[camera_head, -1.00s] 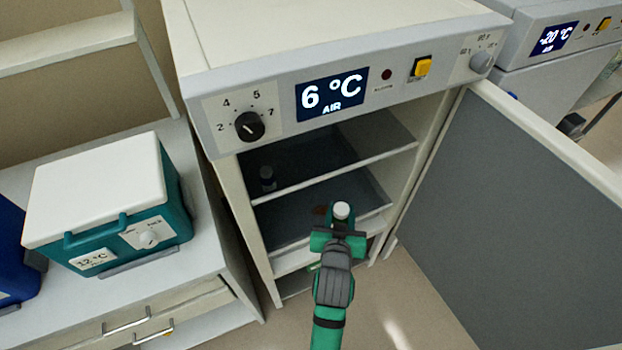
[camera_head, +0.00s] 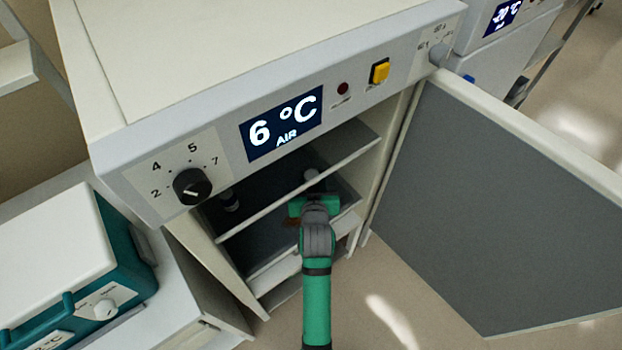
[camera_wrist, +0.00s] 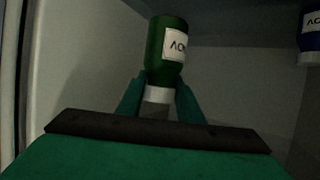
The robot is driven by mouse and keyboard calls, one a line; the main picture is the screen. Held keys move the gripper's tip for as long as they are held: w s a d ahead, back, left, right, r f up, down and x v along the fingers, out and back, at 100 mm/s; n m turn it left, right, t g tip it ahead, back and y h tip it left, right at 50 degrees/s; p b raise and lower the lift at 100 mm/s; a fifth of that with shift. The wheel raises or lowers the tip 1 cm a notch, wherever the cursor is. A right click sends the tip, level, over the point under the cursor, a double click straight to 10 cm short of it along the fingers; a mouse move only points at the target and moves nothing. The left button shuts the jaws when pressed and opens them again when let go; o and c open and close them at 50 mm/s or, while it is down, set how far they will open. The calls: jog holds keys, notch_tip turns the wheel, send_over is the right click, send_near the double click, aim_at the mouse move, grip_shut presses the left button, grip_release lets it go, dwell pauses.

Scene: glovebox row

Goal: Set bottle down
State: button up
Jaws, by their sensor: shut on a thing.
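A green bottle (camera_wrist: 165,52) with a white label and white cap is between the two green fingers of my gripper (camera_wrist: 160,85) in the wrist view, which looks upside down. My gripper is shut on the bottle inside the open 6 °C cabinet (camera_head: 288,122). The dark shelf (camera_head: 268,187) lies around it. I cannot tell whether the bottle's base touches the shelf.
The cabinet door (camera_head: 500,190) is open to the right. A pale shelf edge (camera_head: 300,188) crosses the opening. A teal cool box (camera_head: 85,285) is at left.

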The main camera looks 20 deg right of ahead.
jog(key=shift+w+d+f, duration=0.6)
jog(key=shift+w+f, duration=0.4)
jog(key=shift+f, duration=0.65)
jog(key=shift+w+d+f, duration=0.55)
jog(key=shift+w+f, duration=0.45)
jog(key=shift+f, duration=0.6)
jog(key=shift+w+d+f, duration=0.6)
jog(key=shift+w+f, duration=0.4)
jog(key=shift+f, duration=0.65)
jog(key=shift+f, duration=0.15)
jog(key=o, duration=1.2)
jog(key=shift+c, duration=0.2)
